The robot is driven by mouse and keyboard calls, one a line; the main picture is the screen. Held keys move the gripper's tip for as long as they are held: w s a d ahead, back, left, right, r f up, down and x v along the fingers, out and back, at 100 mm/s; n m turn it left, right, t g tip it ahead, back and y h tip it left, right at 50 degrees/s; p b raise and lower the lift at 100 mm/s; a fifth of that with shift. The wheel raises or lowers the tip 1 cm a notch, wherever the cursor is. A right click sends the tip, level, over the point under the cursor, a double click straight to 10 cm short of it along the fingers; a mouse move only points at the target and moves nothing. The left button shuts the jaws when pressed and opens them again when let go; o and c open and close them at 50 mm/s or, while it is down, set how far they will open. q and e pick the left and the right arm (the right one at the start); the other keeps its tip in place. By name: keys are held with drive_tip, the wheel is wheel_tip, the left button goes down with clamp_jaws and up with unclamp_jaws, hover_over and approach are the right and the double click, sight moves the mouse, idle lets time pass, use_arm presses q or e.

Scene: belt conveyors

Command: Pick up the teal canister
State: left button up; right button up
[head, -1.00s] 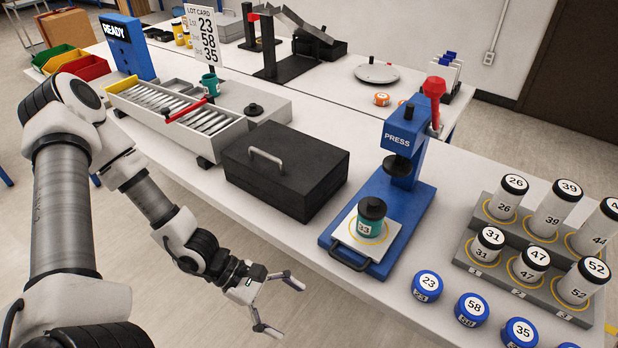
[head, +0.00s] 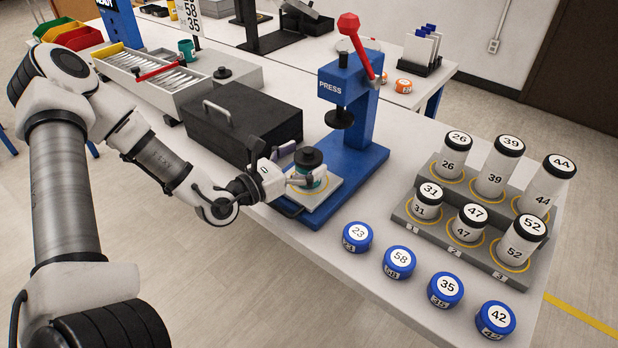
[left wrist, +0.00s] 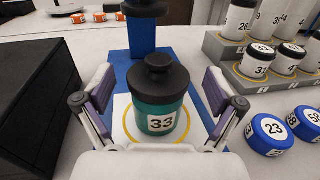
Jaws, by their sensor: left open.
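The teal canister (left wrist: 160,105) has a black knobbed lid and a white label reading 33. It stands upright on the white plate (left wrist: 126,120) of the blue press, inside a yellow ring. In the head view the canister (head: 308,160) is partly covered by my gripper. My left gripper (head: 300,172) is at the canister from the press's front side. In the left wrist view its fingers (left wrist: 158,98) are spread on both sides of the canister, with gaps to each side. My right gripper is not in view.
The blue press (head: 362,120) has its red lever (head: 357,45) raised and its head above and behind the canister. A black case (head: 240,120) stands close on the left. Blue numbered pucks (head: 357,237) and a grey rack (head: 440,228) of white canisters are at right.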

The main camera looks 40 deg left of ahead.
use_arm(q)
drive_tip(key=shift+w+d, duration=0.2)
drive_tip(key=shift+w, duration=0.5)
drive_tip(key=shift+s+a, duration=0.1)
drive_tip(key=shift+a, duration=0.1)
drive_tip(key=shift+d, duration=0.1)
drive_tip(key=c, duration=1.2)
drive_tip(key=shift+r, duration=0.1)
drive_tip(key=shift+c, duration=0.2)
